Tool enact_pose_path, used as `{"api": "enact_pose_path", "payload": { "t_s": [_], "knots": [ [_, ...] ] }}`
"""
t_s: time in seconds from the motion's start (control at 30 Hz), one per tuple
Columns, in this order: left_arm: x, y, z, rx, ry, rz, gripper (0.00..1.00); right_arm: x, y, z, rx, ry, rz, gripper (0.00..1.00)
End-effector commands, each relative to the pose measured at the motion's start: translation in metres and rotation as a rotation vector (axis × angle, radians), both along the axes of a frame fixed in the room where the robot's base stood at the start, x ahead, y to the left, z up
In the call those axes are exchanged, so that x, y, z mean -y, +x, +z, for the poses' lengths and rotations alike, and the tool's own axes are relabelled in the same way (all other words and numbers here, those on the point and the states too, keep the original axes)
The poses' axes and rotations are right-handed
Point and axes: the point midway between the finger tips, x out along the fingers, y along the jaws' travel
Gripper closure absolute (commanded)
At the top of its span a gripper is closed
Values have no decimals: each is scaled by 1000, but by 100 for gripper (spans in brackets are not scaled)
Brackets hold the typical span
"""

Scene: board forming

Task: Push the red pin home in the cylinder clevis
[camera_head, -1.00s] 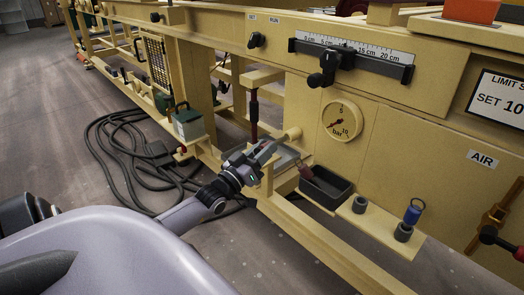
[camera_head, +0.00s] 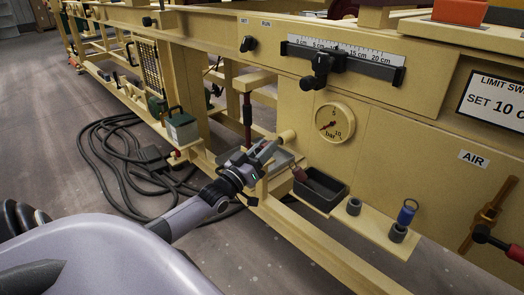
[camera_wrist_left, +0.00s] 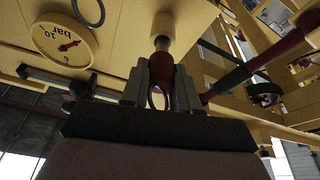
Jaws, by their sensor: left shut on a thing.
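My left gripper (camera_head: 262,149) reaches in from the left, low in front of the wooden frame. In the left wrist view its fingers (camera_wrist_left: 161,88) are shut on the red pin (camera_wrist_left: 161,61), with the pin's ring (camera_wrist_left: 154,97) between them. The pin points at a pale round wooden piece (camera_wrist_left: 165,25) and seems to meet it; how deep it sits cannot be told. That wooden end also shows in the head view (camera_head: 287,136), just beyond the fingertips. A dark red cylinder rod (camera_head: 247,109) stands behind; it slants at the right in the wrist view (camera_wrist_left: 238,75).
A black tray (camera_head: 322,207) with a dark red handle (camera_head: 299,173) at its edge lies right of the gripper. A blue ringed pin (camera_head: 406,212) stands in a grey socket further right. A pressure gauge (camera_head: 334,122) is above. Black cable (camera_head: 125,165) lies on the floor.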

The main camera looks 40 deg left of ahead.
Motion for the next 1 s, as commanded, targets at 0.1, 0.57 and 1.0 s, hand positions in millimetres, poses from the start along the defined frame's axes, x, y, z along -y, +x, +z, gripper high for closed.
{"api": "enact_pose_path", "payload": {
  "t_s": [0.1,0.57,1.0],
  "knots": [
    [0,4,1,3,-1,0,100,0,0,0,0,0,0,100],
    [1,15,1,3,-1,0,100,0,0,0,0,0,0,100],
    [2,25,1,3,-1,0,67,0,0,0,0,0,0,100]
  ]
}}
